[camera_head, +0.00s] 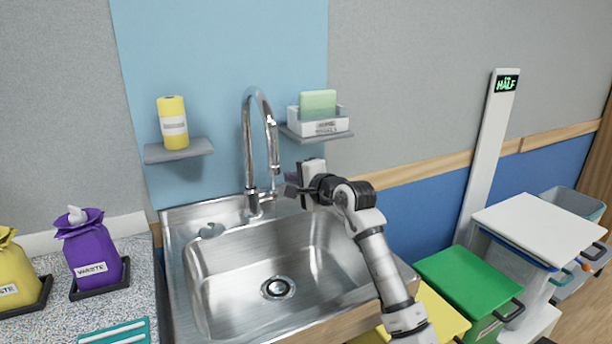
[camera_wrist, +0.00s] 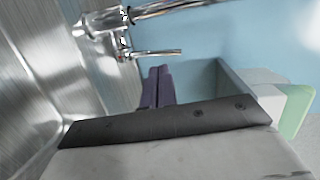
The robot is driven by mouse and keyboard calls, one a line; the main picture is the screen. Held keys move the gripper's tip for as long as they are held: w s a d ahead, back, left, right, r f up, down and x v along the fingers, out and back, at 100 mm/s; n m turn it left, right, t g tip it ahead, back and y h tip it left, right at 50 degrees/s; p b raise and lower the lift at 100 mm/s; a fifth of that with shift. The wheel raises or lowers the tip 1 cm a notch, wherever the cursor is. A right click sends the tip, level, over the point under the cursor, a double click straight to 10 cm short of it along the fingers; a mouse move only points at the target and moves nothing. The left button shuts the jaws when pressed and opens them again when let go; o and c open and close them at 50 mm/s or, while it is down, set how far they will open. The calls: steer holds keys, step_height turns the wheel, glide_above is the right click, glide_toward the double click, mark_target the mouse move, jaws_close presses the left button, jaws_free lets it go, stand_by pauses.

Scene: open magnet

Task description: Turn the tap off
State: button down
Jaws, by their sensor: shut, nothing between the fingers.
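The tap (camera_head: 248,150) is a tall chrome gooseneck at the back of the steel sink (camera_head: 215,275). Its small lever (camera_head: 272,186) sticks out to the right near the base. I cannot make out a water stream below the spout. My gripper (camera_head: 287,190) is just right of the lever, above the sink's back rim. In the wrist view the tap body (camera_wrist: 104,22) lies at the top, with the lever (camera_wrist: 158,53) pointing right. The purple fingers (camera_wrist: 160,72) are together and empty, just below the lever; I cannot tell whether they touch it.
A right shelf (camera_head: 325,138) holds a white box (camera_head: 310,126) with a green block, close behind my gripper. A left shelf (camera_head: 178,151) holds a yellow roll (camera_head: 172,125). Waste bags stand on the left counter (camera_head: 70,310). Coloured bins (camera_head: 465,282) stand right of the sink. The basin is empty.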

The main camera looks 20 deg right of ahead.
steer(key=shift+w+a+r+p, duration=0.15)
steer(key=shift+w+p, duration=0.1)
steer(key=shift+w, duration=0.45)
steer(key=shift+w+a+p, duration=0.2)
steer(key=shift+w, duration=0.5)
steer(key=shift+w+a+r+p, duration=0.15)
steer(key=shift+w+p, duration=0.1)
steer(key=shift+w, duration=0.45)
